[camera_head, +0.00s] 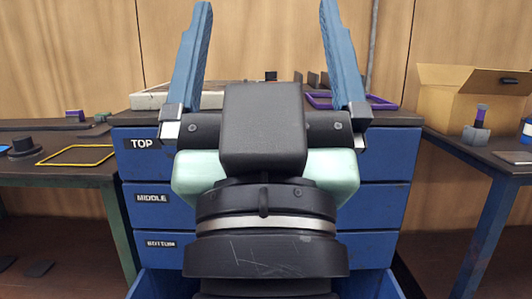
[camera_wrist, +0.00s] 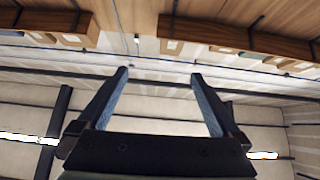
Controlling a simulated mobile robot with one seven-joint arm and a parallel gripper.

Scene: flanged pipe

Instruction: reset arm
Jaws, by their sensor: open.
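My gripper (camera_head: 264,60) fills the middle of the head view, pointing up, with its two blue fingers spread wide apart. Nothing shows between the fingers. In the wrist view my gripper (camera_wrist: 158,82) is also open and empty, and the camera looks up at the ceiling and the upper wall. My gripper and wrist hide much of the blue drawer cabinet (camera_head: 138,168) behind them.
The cabinet's drawers are labelled TOP, MIDDLE and BOTTOM; the bottom one seems pulled out. A white tray (camera_head: 150,100) and a purple frame (camera_head: 382,104) lie on top. A left table (camera_head: 50,172) holds a yellow frame (camera_head: 76,155). An open cardboard box (camera_head: 450,102) stands at right.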

